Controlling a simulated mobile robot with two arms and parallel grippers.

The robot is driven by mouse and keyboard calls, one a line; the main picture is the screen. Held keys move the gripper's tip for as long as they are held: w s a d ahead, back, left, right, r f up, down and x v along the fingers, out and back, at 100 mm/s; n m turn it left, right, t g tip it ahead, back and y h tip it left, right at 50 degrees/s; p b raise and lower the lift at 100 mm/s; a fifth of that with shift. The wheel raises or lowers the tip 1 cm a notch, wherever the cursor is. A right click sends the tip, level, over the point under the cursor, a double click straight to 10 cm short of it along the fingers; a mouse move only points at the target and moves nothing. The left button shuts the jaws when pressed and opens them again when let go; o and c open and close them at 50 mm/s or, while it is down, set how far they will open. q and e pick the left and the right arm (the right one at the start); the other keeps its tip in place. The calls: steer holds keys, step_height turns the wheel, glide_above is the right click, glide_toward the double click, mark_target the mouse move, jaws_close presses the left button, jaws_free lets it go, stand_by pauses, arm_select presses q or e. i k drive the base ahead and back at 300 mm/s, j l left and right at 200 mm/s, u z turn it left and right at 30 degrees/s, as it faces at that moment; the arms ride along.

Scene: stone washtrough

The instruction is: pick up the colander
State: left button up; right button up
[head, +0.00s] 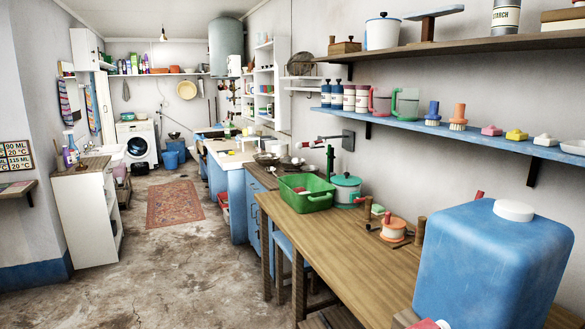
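I cannot tell for certain which thing is the colander. A dark round, mesh-like dish (299,64) leans against the wall above the small upper shelf. A grey metal bowl (266,158) sits on the dark counter past the wooden table, too small to show whether it has holes. A green plastic tub (305,201) with raised sides stands at the far end of the wooden table. Neither of my grippers is in view.
The wooden table (335,236) runs along the right wall, with a lidded green pot (346,190) and a large blue canister (492,268) on it. Loaded shelves (470,131) hang above. Open floor (175,265) lies left, with a rug (174,204) further back.

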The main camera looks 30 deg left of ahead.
mark_target(292, 165)
steer(key=i+j+u, duration=1)
steer(key=i, duration=0.2)
steer(key=i+u, duration=0.35)
steer(key=i+j, duration=0.1)
steer(key=i, duration=1)
steer(key=i+j, duration=0.15)
steer(key=i, duration=0.95)
steer(key=i+j+z, duration=0.1)
steer(key=i+z, duration=0.3)
steer(key=i+j+z, duration=0.2)
steer(key=i+z, duration=0.2)
steer(key=i+j+z, duration=0.25)
steer(key=z, duration=0.15)
steer(key=i+j+z, duration=0.25)
steer(key=j+z, duration=0.15)
steer(key=i+j+z, duration=0.2)
steer(key=j+z, duration=0.2)
steer(key=j, duration=0.1)
